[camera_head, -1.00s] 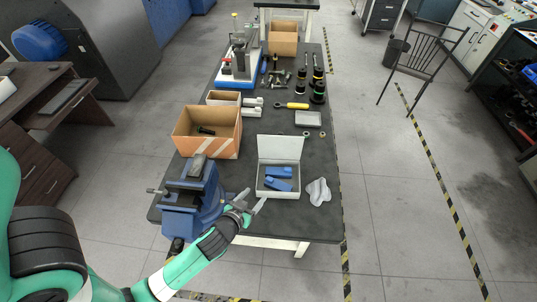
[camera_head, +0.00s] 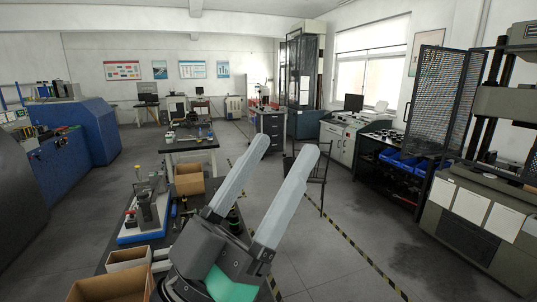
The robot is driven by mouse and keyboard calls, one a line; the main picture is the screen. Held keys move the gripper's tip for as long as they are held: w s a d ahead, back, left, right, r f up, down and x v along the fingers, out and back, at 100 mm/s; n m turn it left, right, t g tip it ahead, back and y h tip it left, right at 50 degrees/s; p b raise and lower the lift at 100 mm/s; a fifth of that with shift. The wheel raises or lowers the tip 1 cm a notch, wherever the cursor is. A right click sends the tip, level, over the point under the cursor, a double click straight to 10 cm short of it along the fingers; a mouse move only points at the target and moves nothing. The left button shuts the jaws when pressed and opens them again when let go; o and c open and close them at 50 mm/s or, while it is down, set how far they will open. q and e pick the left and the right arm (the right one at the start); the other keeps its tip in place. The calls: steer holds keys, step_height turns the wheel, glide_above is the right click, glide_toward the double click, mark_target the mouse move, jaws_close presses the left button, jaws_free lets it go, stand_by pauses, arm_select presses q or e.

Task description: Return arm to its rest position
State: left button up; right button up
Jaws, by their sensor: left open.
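My left gripper (camera_head: 281,154) is large and close in the lower middle of the head view. Its two pale grey fingers point up and stand apart, with nothing between them. A dark grey body and a bit of green arm show below the fingers. The gripper stands in front of the workbench (camera_head: 106,250) and hides much of it. The rest of the left arm is out of frame. My right gripper is not in view.
Open cardboard boxes (camera_head: 113,287) and a blue-based device (camera_head: 144,237) stand on the bench at lower left. A testing machine (camera_head: 487,213) stands at right. Grey floor (camera_head: 342,262) lies clear right of the gripper.

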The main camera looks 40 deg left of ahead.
arm_select(q)
step_height(320, 180, up, 29)
steer(key=s+d+m+h+p, duration=0.1)
steer(key=s+p, duration=0.1)
steer(key=p, duration=2.4)
steer(key=shift+t+h, duration=0.3)
steer(key=shift+t, duration=0.1)
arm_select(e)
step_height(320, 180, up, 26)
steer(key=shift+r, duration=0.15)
arm_select(q)
steer(key=shift+d, duration=0.1)
